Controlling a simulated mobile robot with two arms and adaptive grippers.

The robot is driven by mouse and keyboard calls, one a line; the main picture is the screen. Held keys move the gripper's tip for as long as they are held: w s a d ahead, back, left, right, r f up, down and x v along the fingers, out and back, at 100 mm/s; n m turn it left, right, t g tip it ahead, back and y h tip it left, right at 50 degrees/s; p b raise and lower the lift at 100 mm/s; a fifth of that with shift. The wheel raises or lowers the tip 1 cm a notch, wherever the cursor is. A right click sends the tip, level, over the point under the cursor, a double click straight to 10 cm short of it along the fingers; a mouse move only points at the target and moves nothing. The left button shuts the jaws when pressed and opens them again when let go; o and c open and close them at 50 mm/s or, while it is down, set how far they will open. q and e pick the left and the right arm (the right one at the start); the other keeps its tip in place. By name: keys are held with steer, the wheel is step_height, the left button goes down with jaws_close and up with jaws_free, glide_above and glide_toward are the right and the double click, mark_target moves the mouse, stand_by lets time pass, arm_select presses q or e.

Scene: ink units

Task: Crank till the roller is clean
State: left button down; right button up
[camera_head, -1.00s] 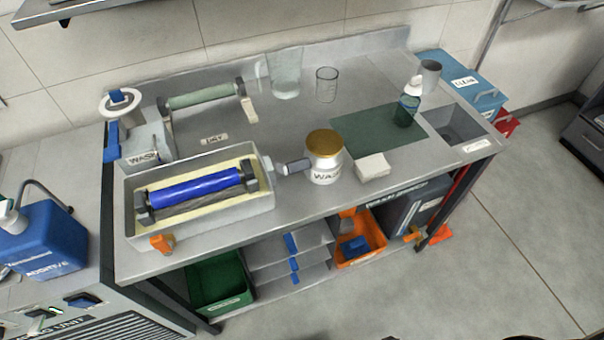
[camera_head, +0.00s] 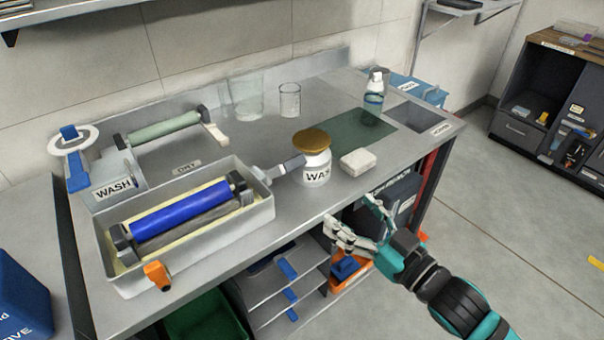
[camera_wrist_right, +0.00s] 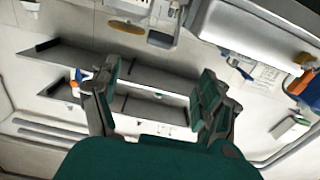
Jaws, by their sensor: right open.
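The blue roller (camera_head: 180,207) lies in a pale grey tray (camera_head: 215,233) on the metal bench, with a darker bar along its front side. An arm with a dark grey handle (camera_head: 289,166) sticks out from the tray's right end, beside the jar. An orange knob (camera_head: 157,274) sits on the tray's front left. My right gripper (camera_head: 352,210) is open and empty, in front of the bench edge, right of the tray and apart from the handle. Its open fingers also show in the right wrist view (camera_wrist_right: 153,88). My left gripper is not in view.
A bottle (camera_head: 374,92) and glass beaker (camera_head: 289,100) stand farther back. A green roller (camera_head: 163,128) is behind the tray. Shelves (camera_head: 285,270) are below the bench.

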mark_target(297, 166)
steer(key=p+x, duration=0.1)
steer(key=x, duration=1.5)
steer(key=shift+w+a, duration=0.2)
steer(key=shift+w, duration=0.15)
